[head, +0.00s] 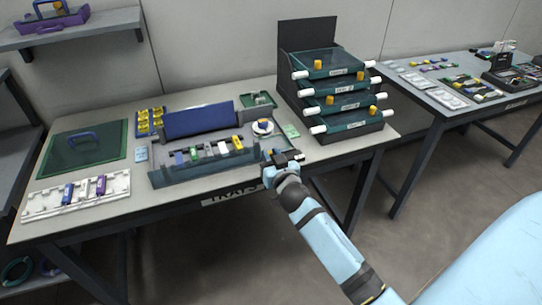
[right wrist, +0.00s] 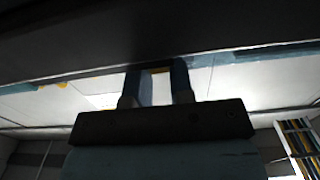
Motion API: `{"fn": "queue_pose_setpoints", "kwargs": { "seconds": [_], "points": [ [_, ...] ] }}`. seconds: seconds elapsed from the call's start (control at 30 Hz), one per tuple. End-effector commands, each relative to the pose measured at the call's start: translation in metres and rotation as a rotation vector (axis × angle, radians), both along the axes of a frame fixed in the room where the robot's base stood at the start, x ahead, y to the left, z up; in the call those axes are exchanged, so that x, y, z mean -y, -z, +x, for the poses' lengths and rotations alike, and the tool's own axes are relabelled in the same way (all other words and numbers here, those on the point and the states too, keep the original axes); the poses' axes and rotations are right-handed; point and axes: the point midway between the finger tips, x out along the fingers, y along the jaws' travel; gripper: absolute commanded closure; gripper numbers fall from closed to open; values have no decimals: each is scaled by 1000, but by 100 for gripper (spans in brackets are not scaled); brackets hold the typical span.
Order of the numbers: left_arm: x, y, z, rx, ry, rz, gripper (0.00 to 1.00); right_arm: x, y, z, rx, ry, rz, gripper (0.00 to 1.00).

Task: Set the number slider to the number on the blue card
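A small light-blue card (head: 141,154) lies on the table left of the grey tray; its number is too small to read. The grey tray (head: 205,170) holds a row of small coloured pieces, including a white piece (head: 223,147) and a yellow piece (head: 237,143). I cannot tell which part is the number slider. My right gripper (head: 283,157) is at the tray's front right corner, by the table's front edge. In the right wrist view its two fingers (right wrist: 157,70) are apart, with no held object visible between them. My left gripper is not in view.
A dark rack with stacked green drawers (head: 345,127) stands at the table's right. A green mat (head: 85,165) and white holder (head: 75,203) are at the left. A second table (head: 450,98) stands right.

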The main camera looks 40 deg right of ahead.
Motion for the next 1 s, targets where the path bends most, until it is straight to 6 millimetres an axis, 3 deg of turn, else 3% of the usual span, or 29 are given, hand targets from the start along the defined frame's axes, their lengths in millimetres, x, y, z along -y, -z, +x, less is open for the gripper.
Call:
{"fn": "queue_pose_setpoints", "kwargs": {
  "seconds": [0.03,0.1,0.27,0.6,0.93,0.97,1.0],
  "points": [
    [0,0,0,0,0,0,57,0,0,0,0,0,0,90],
    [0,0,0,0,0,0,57,0,0,0,0,0,0,100],
    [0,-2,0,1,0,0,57,2,0,0,0,0,-1,100],
    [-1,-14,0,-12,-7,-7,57,55,-2,-13,0,1,-1,100],
    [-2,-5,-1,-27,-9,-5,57,59,-1,-13,2,1,0,100],
    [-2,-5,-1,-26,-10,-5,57,59,-1,-13,2,1,0,75],
    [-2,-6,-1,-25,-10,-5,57,59,-1,-13,2,1,0,66]
  ]
}}
